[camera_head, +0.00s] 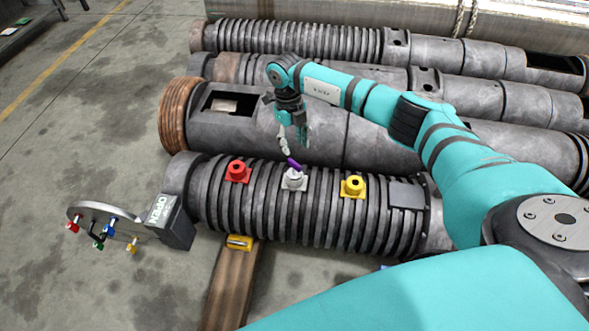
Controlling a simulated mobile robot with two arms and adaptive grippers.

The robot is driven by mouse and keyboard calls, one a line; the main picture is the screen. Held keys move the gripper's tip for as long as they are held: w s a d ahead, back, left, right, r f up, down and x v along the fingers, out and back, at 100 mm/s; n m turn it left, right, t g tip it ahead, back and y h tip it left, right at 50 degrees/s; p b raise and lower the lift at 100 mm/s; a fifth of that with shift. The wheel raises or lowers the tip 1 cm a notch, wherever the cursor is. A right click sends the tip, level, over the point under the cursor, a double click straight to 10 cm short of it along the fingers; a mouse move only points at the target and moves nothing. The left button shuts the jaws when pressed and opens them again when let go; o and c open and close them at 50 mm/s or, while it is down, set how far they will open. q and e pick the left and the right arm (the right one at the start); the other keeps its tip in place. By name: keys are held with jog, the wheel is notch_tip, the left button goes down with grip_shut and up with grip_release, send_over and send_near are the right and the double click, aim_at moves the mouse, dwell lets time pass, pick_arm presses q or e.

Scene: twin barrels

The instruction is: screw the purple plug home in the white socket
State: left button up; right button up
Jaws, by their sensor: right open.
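The white socket (294,181) sits on top of the front ribbed barrel, between a red socket (237,171) and a yellow socket (353,186). The purple plug (294,164) is small and tilted, with its lower right end at the top of the white socket; I cannot tell how far it is seated. My right gripper (293,144) hangs above and behind the plug, pointing down with its fingers apart. A pale finger reaches close to the plug's upper end; whether it touches is too small to tell. My left gripper is not in view.
A dark box marked OPEN (168,222) and a round plate (108,222) with coloured knobs stand at the left end of the front barrel (320,225). A yellow piece (239,243) lies on a wooden beam (232,285). More barrels lie behind.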

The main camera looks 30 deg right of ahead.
jog(key=shift+n, duration=0.8)
jog(key=shift+f, duration=0.1)
